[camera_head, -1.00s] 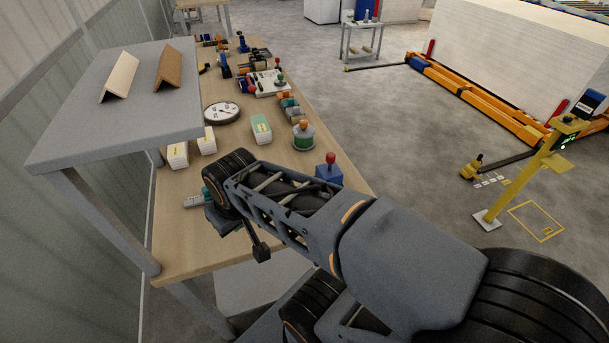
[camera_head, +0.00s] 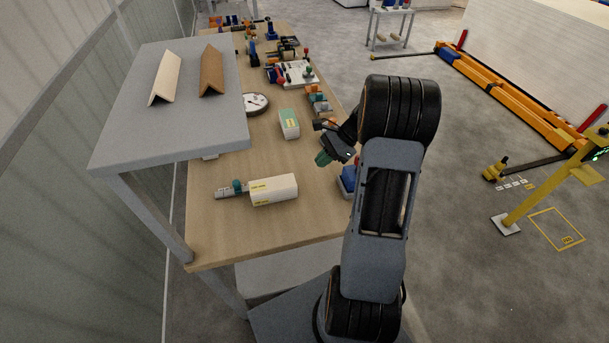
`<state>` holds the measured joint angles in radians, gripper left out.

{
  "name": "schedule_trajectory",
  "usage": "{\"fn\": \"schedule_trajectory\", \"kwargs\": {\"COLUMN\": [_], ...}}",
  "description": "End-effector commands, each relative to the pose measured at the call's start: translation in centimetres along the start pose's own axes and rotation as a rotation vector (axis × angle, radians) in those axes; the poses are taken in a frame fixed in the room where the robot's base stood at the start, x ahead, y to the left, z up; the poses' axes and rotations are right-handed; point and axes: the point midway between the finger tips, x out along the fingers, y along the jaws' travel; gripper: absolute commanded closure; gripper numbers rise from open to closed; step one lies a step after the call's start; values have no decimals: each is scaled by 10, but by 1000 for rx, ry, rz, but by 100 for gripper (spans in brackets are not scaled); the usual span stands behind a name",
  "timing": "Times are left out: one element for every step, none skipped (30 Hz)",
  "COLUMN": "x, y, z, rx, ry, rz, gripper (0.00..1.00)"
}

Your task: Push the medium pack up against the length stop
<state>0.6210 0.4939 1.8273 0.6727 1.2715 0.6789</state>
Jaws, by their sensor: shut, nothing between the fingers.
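A white pack with a yellow label (camera_head: 273,190) lies on the near part of the bench. I take it for the medium pack, though its label is too small to read. A small grey stop with a teal part (camera_head: 231,190) sits at the pack's left end. The two are touching or almost touching; I cannot tell which. My gripper (camera_head: 334,146) is shut and empty, up and to the right of the pack and apart from it. Its fingertips are hard to make out against the dark wrist and a green item behind.
A white-and-green pack (camera_head: 289,123) stands farther back. Another white pack is mostly hidden beneath the grey raised shelf (camera_head: 125,135). A round dial (camera_head: 255,103) and several fixtures occupy the far bench. A blue item (camera_head: 347,180) is partly behind my arm. The wooden bench front (camera_head: 225,240) is clear.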

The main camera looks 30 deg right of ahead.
Motion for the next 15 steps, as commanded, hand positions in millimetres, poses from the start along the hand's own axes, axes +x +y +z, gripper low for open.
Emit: {"fn": "schedule_trajectory", "kwargs": {"x": [-2,-2,-1,1,3,6,10,14,20,25,30,37,42,47,53], "y": [-2,-3,-4,-5,-6,-6,-6,-6,-6,-6,-6,-7,-7,-7,-7], "z": [-7,-10,-14,-15,-16,-17,-17,-17,-17,-17,-16,-16,-15,-15,-15], "rx": [40,59,77,88,96,104,107,109,111,111,110,109,108,108,108], "ry": [-21,-31,-43,-49,-54,-59,-61,-63,-63,-63,-62,-62,-62,-61,-61], "rz": [-10,-15,-21,-24,-25,-26,-27,-27,-26,-25,-25,-25,-25,-25,-24], "gripper": [100,100,100,100,100,100,100,100,100,100,100,100,100,100,100]}}
